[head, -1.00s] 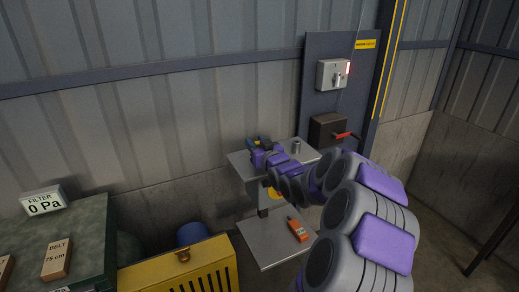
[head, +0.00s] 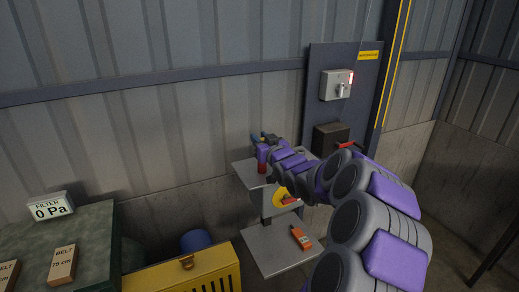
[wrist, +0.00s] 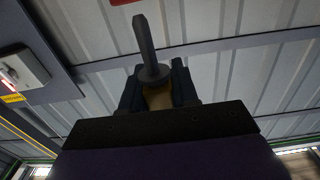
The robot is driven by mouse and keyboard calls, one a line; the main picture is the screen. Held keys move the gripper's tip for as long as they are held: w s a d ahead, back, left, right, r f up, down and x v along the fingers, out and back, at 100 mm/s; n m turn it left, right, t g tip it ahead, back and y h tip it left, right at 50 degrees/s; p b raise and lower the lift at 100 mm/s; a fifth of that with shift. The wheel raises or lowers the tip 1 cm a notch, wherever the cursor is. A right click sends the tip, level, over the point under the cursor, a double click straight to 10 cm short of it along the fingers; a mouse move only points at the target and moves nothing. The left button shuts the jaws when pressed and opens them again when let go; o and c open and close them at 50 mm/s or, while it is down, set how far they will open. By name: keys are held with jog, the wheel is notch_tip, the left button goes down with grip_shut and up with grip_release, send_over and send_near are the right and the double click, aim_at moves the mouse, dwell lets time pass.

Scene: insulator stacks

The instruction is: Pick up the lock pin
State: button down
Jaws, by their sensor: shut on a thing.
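The lock pin (wrist: 146,45) looks like a grey shaft with a round collar and a yellowish base. In the wrist view it stands out between the two dark fingers of my gripper (wrist: 158,88), which is shut on it. In the head view my gripper (head: 264,138) is small and dark, above the left part of a grey metal stand (head: 243,172). The pin cannot be made out there.
A dark panel with a switch box (head: 336,84) and a dark box (head: 331,139) stands behind the arm. An orange device (head: 300,238) lies on the stand's lower plate. A yellow slotted box (head: 165,283) and a green table (head: 95,240) are at left.

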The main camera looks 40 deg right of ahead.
notch_tip(320, 180, up, 11)
jog(key=p, duration=0.7)
dwell(0.9)
jog(key=shift+w+a+f, duration=0.1)
jog(key=shift+a, duration=0.05)
